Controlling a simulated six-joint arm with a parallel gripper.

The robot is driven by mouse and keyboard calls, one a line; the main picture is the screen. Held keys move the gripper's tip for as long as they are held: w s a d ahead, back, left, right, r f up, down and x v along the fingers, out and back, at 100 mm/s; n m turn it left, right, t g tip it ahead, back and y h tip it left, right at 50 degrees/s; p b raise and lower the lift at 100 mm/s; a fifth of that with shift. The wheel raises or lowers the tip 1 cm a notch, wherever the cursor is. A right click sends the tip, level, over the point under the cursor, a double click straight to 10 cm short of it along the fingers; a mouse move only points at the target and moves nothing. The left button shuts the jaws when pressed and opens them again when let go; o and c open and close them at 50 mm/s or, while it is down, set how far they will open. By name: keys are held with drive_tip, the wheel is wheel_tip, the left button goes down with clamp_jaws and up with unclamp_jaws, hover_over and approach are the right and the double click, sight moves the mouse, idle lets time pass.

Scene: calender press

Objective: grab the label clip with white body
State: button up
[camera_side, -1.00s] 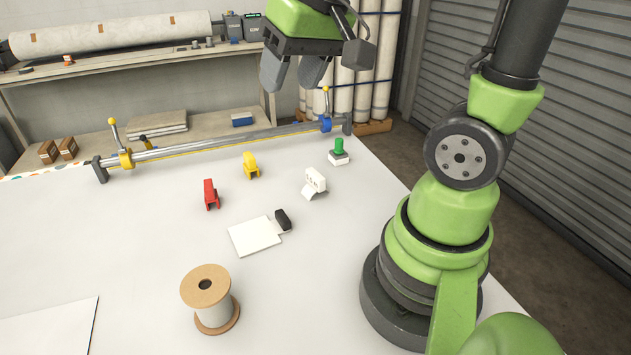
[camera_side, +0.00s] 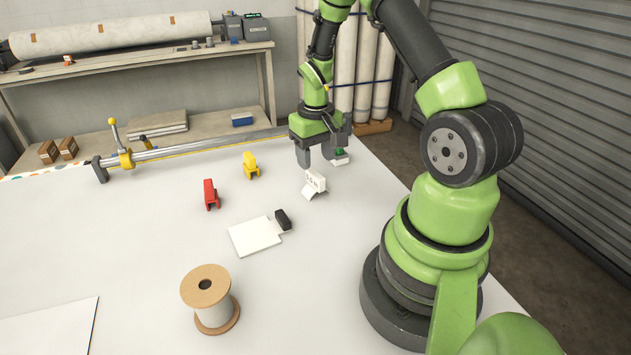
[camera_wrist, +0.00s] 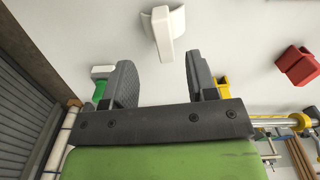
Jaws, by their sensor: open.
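The white label clip (camera_side: 315,182) stands on the white table, near the middle right of the side view. In the wrist view the white clip (camera_wrist: 162,32) lies ahead of the fingertips, between their lines. My gripper (camera_side: 317,160) is open and empty, just behind and above the white clip in the side view, pointing down. In the wrist view its two dark fingers (camera_wrist: 158,72) are spread wide, with nothing between them. A red clip (camera_side: 210,194) and a yellow clip (camera_side: 251,165) stand to the left.
A green-topped stamp with white base (camera_side: 341,158) is close beside my gripper, partly hidden. A black-handled white plate (camera_side: 255,236) and a spool (camera_side: 210,298) lie nearer the camera. A metal rail (camera_side: 200,146) runs along the back edge.

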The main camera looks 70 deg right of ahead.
sight(315, 173)
drive_tip(key=f, duration=0.3)
drive_tip(key=a+f, duration=0.1)
drive_tip(key=f, duration=0.1)
drive_tip(key=shift+s+f, duration=0.15)
drive_tip(key=shift+f, duration=0.15)
clamp_jaws()
